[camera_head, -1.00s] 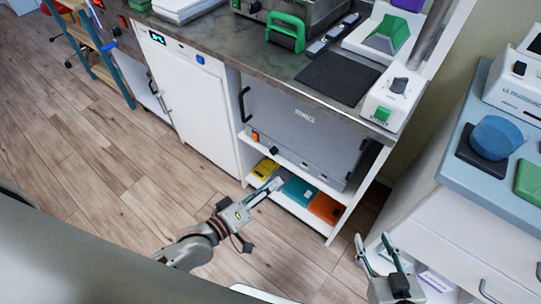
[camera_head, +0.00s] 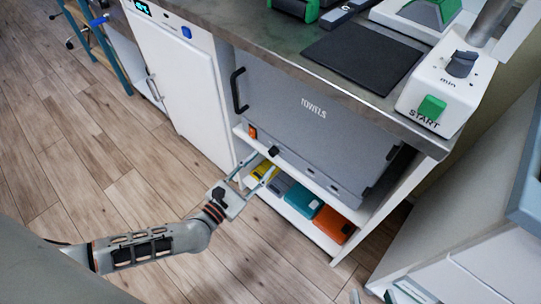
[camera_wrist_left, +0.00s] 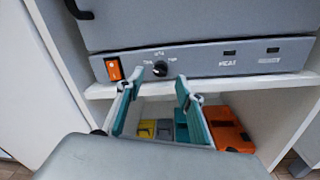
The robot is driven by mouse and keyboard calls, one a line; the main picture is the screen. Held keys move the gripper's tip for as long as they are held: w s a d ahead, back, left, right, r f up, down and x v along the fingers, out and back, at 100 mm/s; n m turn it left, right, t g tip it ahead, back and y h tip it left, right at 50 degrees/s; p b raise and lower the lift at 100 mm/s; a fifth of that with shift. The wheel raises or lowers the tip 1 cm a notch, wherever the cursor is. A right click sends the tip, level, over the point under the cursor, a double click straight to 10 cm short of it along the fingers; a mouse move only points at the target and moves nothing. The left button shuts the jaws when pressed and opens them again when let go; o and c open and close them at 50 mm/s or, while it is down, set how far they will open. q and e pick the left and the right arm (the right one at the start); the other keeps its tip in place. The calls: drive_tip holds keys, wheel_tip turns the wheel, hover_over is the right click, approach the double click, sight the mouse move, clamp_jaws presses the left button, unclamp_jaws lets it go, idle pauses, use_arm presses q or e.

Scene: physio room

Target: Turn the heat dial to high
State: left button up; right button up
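The grey towel warmer (camera_head: 310,125), marked TOWELS, sits under the counter. The heat dial, a small black knob (camera_wrist_left: 160,68), is on its lower front panel; it also shows in the head view (camera_head: 273,151). Small labels surround it, too blurred to read, and its setting is unclear. My left gripper (camera_head: 265,162) is open and empty, just in front of and below the dial. In the left wrist view its two fingers (camera_wrist_left: 155,88) stand apart, with the dial above and between their tips. My right gripper (camera_head: 372,296) is cut off at the lower edge, fingertips apart.
An orange rocker switch (camera_wrist_left: 114,70) sits left of the dial. A shelf (camera_head: 290,212) below holds yellow, grey, teal and orange boxes. A white cabinet door (camera_head: 185,85) stands left. The counter (camera_head: 285,40) overhangs the warmer. Floor (camera_head: 110,165) in front is clear.

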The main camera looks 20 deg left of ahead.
sight(270, 155)
use_arm(q)
drive_tip(key=shift+x, duration=2.35)
drive_tip(key=shift+f, duration=0.1)
clamp_jaws()
